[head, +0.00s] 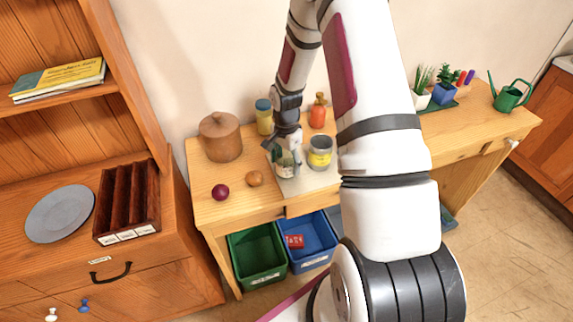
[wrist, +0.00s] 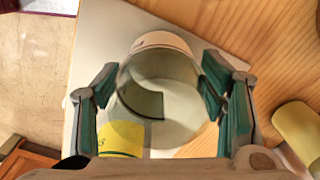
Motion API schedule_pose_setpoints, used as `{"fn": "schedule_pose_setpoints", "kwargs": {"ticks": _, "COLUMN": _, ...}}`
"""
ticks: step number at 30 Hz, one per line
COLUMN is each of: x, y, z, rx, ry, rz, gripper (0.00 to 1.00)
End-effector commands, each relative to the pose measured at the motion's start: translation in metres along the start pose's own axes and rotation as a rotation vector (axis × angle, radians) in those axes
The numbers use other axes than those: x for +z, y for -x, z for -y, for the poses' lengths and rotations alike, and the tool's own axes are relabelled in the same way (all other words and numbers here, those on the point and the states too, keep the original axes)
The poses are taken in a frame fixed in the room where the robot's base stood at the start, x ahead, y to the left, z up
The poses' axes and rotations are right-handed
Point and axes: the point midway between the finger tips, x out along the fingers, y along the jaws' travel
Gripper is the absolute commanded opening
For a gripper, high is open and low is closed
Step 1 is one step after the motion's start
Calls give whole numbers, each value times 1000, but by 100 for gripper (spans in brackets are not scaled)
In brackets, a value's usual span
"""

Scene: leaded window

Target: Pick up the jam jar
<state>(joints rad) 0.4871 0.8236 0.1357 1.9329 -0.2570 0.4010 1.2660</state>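A clear glass jar with a pale rim (wrist: 165,75) stands between my gripper's fingers in the wrist view; it also shows below my gripper in the head view (head: 285,164). No readable label tells me whether it is the jam jar. My gripper (wrist: 160,98) is around the jar with its fingers spread, and a narrow gap shows at the left finger. In the head view my gripper (head: 285,152) partly hides the jar. A grey-topped jar with a yellow label (head: 320,153) stands just right of it.
A yellow jar with a blue lid (head: 264,117) and an orange-red bottle (head: 317,112) stand behind. A wooden canister (head: 221,138), a dark red ball (head: 220,192) and a brown round item (head: 254,179) are to the left. Green (head: 258,276) and blue (head: 311,262) bins sit below.

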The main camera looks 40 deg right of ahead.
Motion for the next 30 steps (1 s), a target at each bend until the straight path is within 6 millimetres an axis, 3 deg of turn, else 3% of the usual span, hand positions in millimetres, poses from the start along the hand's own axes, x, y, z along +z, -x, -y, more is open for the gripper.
{"fn": "schedule_pose_setpoints", "kwargs": {"ticks": 1, "x": 0, "y": 0, "z": 0, "rx": 0, "ry": 0, "rz": 0, "gripper": 46}}
{"fn": "schedule_pose_setpoints", "kwargs": {"ticks": 5, "x": 0, "y": 0, "z": 0, "rx": 0, "ry": 0, "rz": 0, "gripper": 19}}
{"fn": "schedule_pose_setpoints", "kwargs": {"ticks": 17, "x": 0, "y": 4, "z": 0, "rx": 0, "ry": 0, "rz": -1, "gripper": 18}}
{"fn": "schedule_pose_setpoints", "kwargs": {"ticks": 27, "x": -1, "y": 36, "z": 2, "rx": -3, "ry": -1, "rz": -2, "gripper": 18}}
{"fn": "schedule_pose_setpoints", "kwargs": {"ticks": 30, "x": 10, "y": 38, "z": -20, "rx": 3, "ry": 0, "rz": 1, "gripper": 18}}
